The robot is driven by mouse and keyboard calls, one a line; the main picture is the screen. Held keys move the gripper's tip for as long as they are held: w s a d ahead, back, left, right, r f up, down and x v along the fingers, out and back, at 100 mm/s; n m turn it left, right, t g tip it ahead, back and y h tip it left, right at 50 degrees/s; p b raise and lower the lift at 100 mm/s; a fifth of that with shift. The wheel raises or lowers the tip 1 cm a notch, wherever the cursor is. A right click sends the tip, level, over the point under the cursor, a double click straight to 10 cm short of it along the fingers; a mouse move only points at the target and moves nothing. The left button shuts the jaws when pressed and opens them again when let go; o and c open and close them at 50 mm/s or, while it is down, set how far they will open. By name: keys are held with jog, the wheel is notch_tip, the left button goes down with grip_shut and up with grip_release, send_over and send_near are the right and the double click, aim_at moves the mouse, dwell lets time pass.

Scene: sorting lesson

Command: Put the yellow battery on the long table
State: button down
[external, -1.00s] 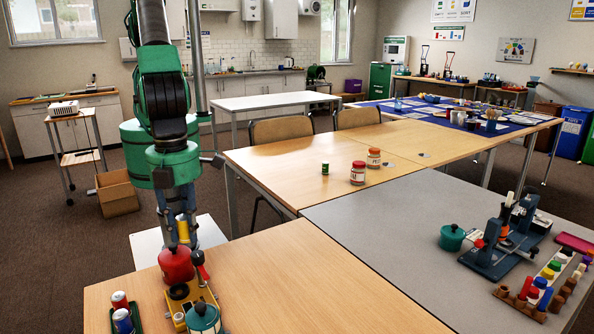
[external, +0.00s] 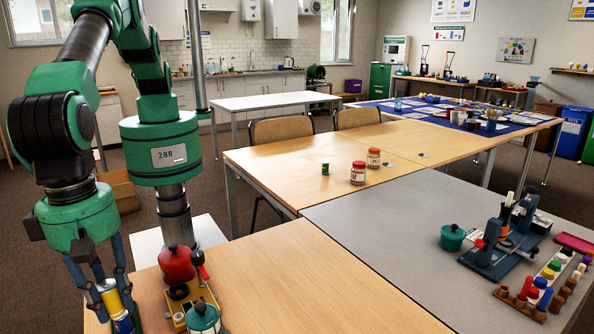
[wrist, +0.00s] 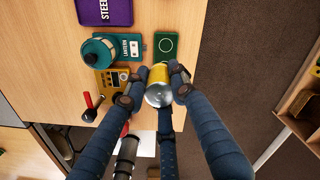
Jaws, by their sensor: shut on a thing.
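My gripper (external: 106,290) is at the lower left in the external view, over the left end of the near wooden table (external: 290,280). Its fingers are shut around the yellow battery (external: 106,287), a cylinder with a pale end. In the wrist view the battery (wrist: 158,76) sits between the fingertips (wrist: 158,88), its silver end towards the camera. I cannot tell for sure which table is the long one.
Beside the gripper stand a red kettle-like pot (external: 177,264), a yellow device (external: 180,310) and a teal lantern (external: 203,318). A grey table (external: 400,215) bears a blue stand (external: 505,240). A farther wooden table (external: 290,175) holds jars. The near table's middle is clear.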

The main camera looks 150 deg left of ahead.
jog(key=shift+w+d+m, duration=0.25)
jog(key=shift+d+m, duration=0.15)
jog(key=shift+d, duration=0.15)
notch_tip(320, 180, down, 9)
jog(key=shift+f, duration=0.15)
jog(key=shift+f, duration=0.2)
jog(key=shift+f+b, duration=0.55)
jog(key=shift+f, duration=2.65)
jog(key=shift+f, duration=0.4)
jog(key=c, duration=1.4)
grip_release()
jog(key=shift+o, duration=0.2)
jog(key=shift+r, duration=0.1)
